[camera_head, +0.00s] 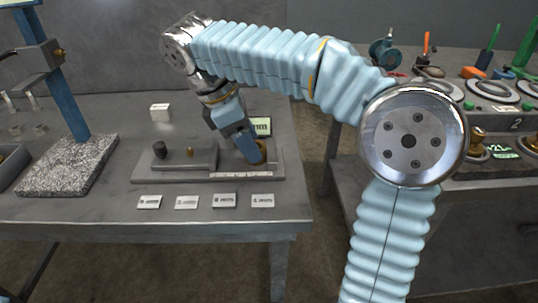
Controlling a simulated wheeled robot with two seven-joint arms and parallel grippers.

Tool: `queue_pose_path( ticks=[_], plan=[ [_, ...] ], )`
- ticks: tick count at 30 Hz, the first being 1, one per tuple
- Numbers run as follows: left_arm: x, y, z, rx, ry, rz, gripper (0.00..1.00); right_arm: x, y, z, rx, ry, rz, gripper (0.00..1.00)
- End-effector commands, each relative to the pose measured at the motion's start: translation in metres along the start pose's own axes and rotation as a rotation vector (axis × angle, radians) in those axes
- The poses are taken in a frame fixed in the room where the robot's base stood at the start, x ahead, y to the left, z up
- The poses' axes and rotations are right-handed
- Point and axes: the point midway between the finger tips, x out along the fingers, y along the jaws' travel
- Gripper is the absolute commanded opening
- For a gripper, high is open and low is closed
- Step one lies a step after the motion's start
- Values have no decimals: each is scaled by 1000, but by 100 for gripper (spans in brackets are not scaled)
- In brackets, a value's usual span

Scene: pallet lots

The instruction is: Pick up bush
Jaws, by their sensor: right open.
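My right gripper (251,156) is open and points down at the right end of a grey stepped block on the left table. A brass-coloured round piece (263,150), which looks like a bush, stands at the fingertips and is partly hidden by them. I cannot tell whether the fingers touch it. A dark cylinder (160,149) and a small brass piece (190,152) stand on the raised part of the grey block (150,174). My left gripper is not in view.
Several white labels (186,202) lie along the front of the table. A blue column (70,100) on a speckled stone base (66,168) stands at left. A small white block (160,112) and a green display (262,126) are behind. A second table at right holds tools and dials.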

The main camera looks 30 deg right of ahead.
Motion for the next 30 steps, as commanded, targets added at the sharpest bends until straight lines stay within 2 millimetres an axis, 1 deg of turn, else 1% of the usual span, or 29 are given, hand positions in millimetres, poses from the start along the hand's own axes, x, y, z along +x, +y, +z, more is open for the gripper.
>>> queue_pose_path(
  ticks=[1,3,10,11,18,19,30],
  plan=[
    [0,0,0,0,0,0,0,6,3,-3,-2,-2,-1,53],
    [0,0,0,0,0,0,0,10,6,-6,-3,-2,-1,53],
    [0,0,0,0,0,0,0,12,8,-7,-3,0,1,53],
    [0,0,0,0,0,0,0,12,8,-7,-3,0,1,50],
    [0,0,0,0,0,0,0,12,7,-6,-2,0,1,13],
    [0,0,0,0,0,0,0,12,7,-6,-2,0,1,10],
    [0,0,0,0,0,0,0,8,5,-5,-2,1,1,10]
  ],
)
